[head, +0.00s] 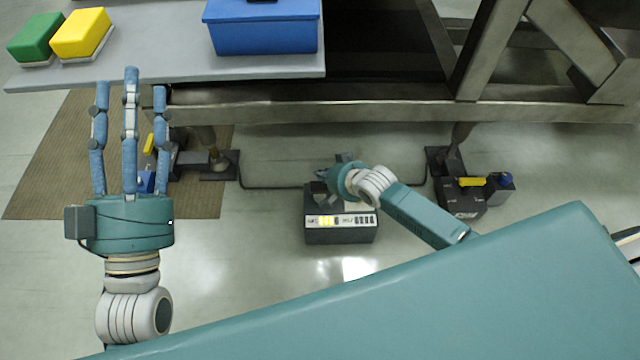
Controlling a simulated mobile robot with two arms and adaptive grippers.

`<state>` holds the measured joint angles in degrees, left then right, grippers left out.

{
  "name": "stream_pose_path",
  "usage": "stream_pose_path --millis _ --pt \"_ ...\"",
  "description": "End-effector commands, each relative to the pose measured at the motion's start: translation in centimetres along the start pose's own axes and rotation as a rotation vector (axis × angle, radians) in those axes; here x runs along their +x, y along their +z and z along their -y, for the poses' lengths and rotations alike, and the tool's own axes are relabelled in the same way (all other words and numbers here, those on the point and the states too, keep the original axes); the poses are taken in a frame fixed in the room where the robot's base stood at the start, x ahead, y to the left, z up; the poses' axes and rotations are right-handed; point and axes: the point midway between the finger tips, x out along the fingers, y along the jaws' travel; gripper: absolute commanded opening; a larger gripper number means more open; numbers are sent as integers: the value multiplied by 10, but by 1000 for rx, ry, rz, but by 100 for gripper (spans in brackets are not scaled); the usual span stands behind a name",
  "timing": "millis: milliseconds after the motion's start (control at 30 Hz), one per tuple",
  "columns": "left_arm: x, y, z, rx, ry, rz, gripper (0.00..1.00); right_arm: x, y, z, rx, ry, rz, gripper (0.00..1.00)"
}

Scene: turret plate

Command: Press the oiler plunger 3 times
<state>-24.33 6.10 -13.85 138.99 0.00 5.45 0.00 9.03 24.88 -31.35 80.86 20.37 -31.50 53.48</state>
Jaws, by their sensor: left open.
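I cannot clearly identify the oiler or its plunger. A dark box (340,236) with a white and yellow label stands on the floor near the centre. My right gripper (322,178) is over the back of this box in the picture, seen mostly from behind. Its fingers are largely hidden, and I cannot tell whether it touches the box. My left gripper (131,86) is at the left with its blue fingers spread and pointing up the picture. It is open and empty, and its fingertips overlap the front edge of the grey table in view.
The grey table (180,72) holds a green block (34,36), a yellow block (80,33) and a blue box (262,28). A metal frame (400,113) crosses behind. A dark unit (463,205) with yellow and blue parts stands right. A brown mat (50,185) lies left.

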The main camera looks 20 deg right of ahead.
Motion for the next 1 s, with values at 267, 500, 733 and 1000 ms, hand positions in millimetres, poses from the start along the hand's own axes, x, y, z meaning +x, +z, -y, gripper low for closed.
stream_pose_path --millis 267,500,733,1000 --pt "-2 27 3 5 -6 125 49 -4 -3 3 1 0 0 0" --pt "-7 51 6 9 -12 235 49 -7 -5 5 1 0 0 0" --pt "-15 73 9 12 -17 339 49 -9 -7 7 1 0 0 0" --pt "-27 97 13 15 -24 460 49 -12 -9 9 1 0 0 0"
